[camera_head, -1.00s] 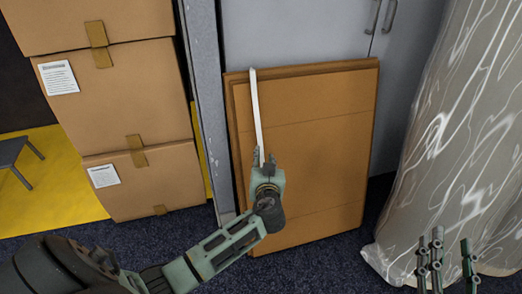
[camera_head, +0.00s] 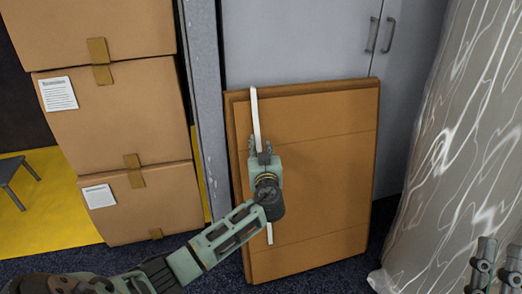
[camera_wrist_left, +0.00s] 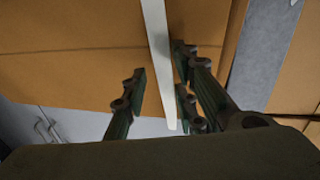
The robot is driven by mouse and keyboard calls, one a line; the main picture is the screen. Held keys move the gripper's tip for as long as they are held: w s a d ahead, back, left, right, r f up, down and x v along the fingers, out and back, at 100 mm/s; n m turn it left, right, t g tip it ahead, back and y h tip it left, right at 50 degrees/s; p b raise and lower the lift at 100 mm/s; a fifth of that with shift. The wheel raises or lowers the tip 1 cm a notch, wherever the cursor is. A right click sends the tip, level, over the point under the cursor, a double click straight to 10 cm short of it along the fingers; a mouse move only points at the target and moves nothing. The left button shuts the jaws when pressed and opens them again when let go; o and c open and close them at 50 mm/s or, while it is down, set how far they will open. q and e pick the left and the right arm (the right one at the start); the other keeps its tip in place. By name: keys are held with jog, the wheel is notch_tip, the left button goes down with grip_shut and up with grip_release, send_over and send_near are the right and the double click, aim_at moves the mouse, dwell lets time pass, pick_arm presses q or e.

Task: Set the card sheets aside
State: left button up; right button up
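The brown card sheets (camera_head: 325,190) lean as an upright stack against the grey cabinet. A long thin white strip (camera_head: 257,120) runs upright along the stack's front near its left edge, from the top edge down past my gripper. My left gripper (camera_head: 260,147) is in front of the sheets, over the strip. In the left wrist view its fingers (camera_wrist_left: 162,98) are apart, with the white strip (camera_wrist_left: 157,35) between them, nearer the right-hand fingers. My right gripper (camera_head: 500,262) is partly in view at the lower right corner, its fingers apart and empty.
Stacked cardboard boxes (camera_head: 115,110) stand at the left, beyond a grey post (camera_head: 205,100). The grey cabinet (camera_head: 295,40) is behind the sheets. A strip of floor between the sheets and cloth is clear.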

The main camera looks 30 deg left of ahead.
pick_arm(q)
grip_shut()
dwell(0.6)
